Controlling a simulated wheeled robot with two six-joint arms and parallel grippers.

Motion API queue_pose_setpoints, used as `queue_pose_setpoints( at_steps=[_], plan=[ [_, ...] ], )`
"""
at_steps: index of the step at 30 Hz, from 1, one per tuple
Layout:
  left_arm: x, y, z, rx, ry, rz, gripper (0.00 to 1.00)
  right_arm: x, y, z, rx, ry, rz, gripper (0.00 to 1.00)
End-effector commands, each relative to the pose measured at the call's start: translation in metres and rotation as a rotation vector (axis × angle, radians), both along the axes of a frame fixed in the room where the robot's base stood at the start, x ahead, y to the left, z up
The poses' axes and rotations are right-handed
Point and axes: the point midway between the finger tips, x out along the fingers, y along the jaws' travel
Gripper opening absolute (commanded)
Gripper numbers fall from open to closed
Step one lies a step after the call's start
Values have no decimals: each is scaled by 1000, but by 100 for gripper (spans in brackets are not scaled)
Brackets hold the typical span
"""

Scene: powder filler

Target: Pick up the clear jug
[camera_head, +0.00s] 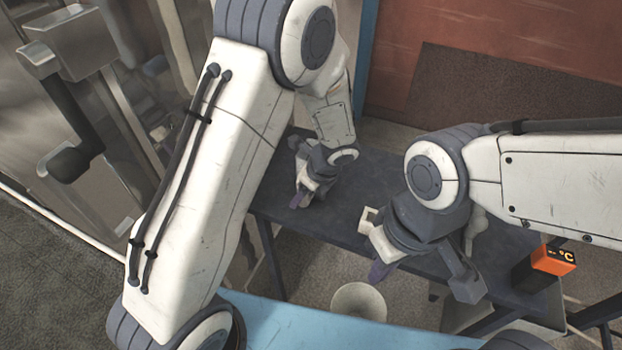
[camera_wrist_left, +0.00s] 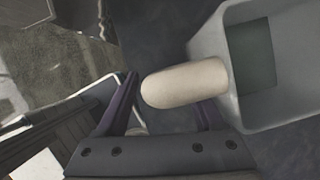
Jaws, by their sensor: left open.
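A pale grey, square-sided vessel (camera_wrist_left: 237,20) with a cream, rounded handle (camera_wrist_left: 185,85) shows in the left wrist view, at the right. I cannot tell whether it is the clear jug, and I make out no other jug. My left gripper (camera_wrist_left: 168,98) is open, with its purple fingers on either side of the handle's end; whether they touch it is unclear. In the head view my left gripper (camera_head: 300,192) is over the dark table, and the vessel is hidden. My right gripper (camera_head: 378,270) points down near the table's front edge; its jaw opening is unclear.
The dark table (camera_head: 375,180) has an orange-and-black device (camera_head: 552,260) at its right end. A whitish round bin (camera_head: 358,301) stands on the floor in front. Steel machinery (camera_head: 80,50) stands at the left.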

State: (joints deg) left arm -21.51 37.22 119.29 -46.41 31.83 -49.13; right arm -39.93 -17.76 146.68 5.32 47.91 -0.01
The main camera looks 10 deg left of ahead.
Motion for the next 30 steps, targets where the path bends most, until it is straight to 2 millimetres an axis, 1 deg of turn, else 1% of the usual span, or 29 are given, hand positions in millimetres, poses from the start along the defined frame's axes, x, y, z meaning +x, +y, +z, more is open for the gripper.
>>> queue_pose_setpoints(
  at_steps=[5,6,8,9,10,11,30],
  plan=[
    [0,0,0,0,0,0,69,0,0,0,0,0,0,0],
    [0,0,0,0,0,0,54,0,0,0,0,0,0,0],
    [0,0,0,0,0,0,31,0,0,0,0,0,0,0],
    [0,0,0,0,0,0,16,0,0,0,0,0,0,0],
    [0,0,0,0,0,0,4,0,0,0,0,0,0,0],
    [0,0,0,0,0,1,0,0,0,0,0,0,0,0],
    [0,-1,1,0,-1,0,0,0,0,0,0,0,0,0]
  ],
)
